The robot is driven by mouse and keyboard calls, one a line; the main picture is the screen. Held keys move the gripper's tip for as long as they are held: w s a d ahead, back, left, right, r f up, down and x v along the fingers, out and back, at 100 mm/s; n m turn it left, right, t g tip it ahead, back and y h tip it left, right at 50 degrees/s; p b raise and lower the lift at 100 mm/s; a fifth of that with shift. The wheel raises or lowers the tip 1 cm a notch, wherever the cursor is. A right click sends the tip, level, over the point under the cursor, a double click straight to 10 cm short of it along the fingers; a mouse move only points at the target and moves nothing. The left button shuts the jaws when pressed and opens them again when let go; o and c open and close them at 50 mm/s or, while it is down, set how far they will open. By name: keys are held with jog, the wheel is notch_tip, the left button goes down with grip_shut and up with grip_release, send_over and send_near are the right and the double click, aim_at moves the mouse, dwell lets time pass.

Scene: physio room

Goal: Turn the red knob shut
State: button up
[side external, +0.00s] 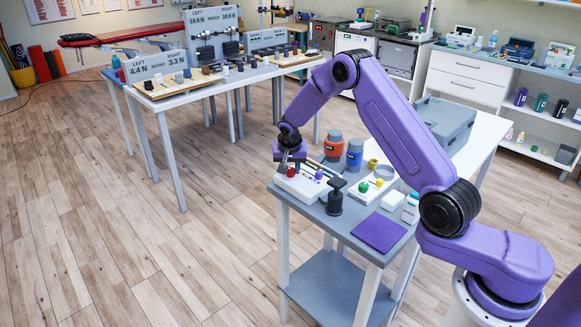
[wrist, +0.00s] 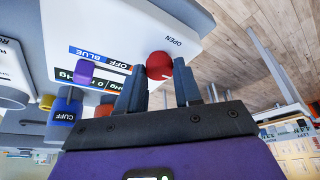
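The red knob (side external: 291,172) is at the left end of a white box (side external: 312,193) on the near grey-topped table. In the wrist view the red knob (wrist: 159,65) is round, with a small white mark, near the printed word OPEN. My gripper (side external: 289,162) is right over this end of the box. In the wrist view my gripper (wrist: 158,84) has its two grey fingers apart, one on each side of the knob. A gap shows beside the right finger; I cannot tell whether the left finger touches the knob. The knob's near underside is partly hidden.
A purple knob (wrist: 84,71) sits on the same box face, left of the red one. An orange jar (side external: 333,145), a blue jar (side external: 354,155) and a black stand (side external: 335,197) are close to the box. A purple mat (side external: 379,231) lies at the table's front.

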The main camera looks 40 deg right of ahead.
jog(key=o, duration=0.3)
jog(key=shift+o, duration=0.2)
jog(key=shift+r, duration=0.1)
jog(key=v, duration=1.7)
jog(key=shift+r, duration=0.15)
